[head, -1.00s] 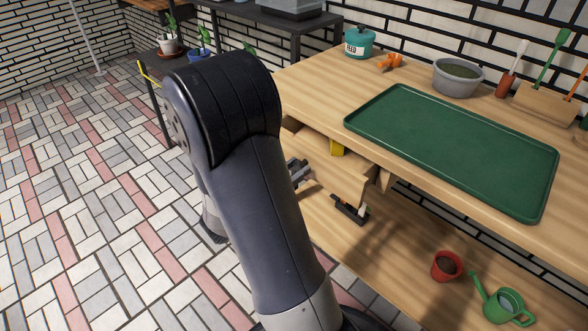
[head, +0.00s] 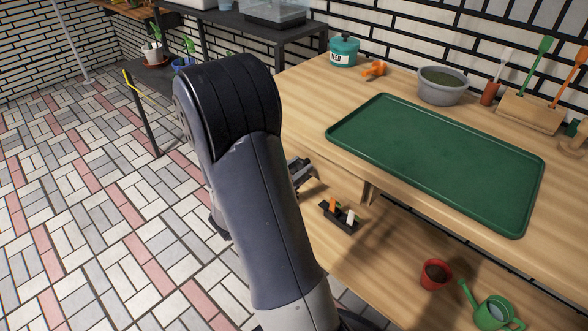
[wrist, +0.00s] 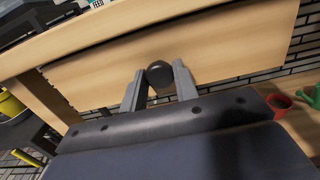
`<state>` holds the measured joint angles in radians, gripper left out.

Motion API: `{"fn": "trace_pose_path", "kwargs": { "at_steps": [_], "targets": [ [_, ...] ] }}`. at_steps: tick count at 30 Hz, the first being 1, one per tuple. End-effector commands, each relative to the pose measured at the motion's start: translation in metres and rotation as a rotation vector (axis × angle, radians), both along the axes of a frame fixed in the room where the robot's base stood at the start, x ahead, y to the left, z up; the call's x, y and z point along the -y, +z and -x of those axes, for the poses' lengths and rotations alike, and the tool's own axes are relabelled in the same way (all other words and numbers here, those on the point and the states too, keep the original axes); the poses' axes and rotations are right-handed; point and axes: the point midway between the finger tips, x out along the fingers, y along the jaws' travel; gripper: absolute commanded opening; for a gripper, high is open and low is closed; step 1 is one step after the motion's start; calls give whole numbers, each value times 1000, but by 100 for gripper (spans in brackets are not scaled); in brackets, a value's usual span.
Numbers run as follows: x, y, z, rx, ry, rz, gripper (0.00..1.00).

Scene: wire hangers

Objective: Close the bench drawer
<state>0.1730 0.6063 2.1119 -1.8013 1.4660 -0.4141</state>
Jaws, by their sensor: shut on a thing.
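The bench drawer (wrist: 225,52) shows its wooden front in the wrist view, just under the bench top. Its round dark knob (wrist: 159,73) sits between the two fingers of my gripper (wrist: 160,84), which is shut on it. In the head view, my gripper (head: 300,173) shows only partly at the bench's front edge, behind my arm. No part of the drawer sticks out past the bench top there. Any narrow gap behind the drawer front cannot be made out.
The wooden bench (head: 300,85) carries a green tray (head: 440,160), a teal feed tin (head: 344,52) and a grey bowl (head: 442,86). A small black holder (head: 338,217), a red pot (head: 435,274) and a green watering can (head: 492,312) stand on the lower shelf.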

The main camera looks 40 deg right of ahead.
Motion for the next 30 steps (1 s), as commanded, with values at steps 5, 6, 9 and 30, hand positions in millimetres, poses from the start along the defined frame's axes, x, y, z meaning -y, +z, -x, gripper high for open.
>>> {"fn": "trace_pose_path", "kwargs": {
  "at_steps": [5,6,9,30],
  "targets": [
    [2,1,-1,5,-2,3,29],
    [2,1,-1,5,-3,3,33],
    [1,1,-1,4,-2,3,41],
    [-34,2,1,1,4,2,50]
  ]
}}
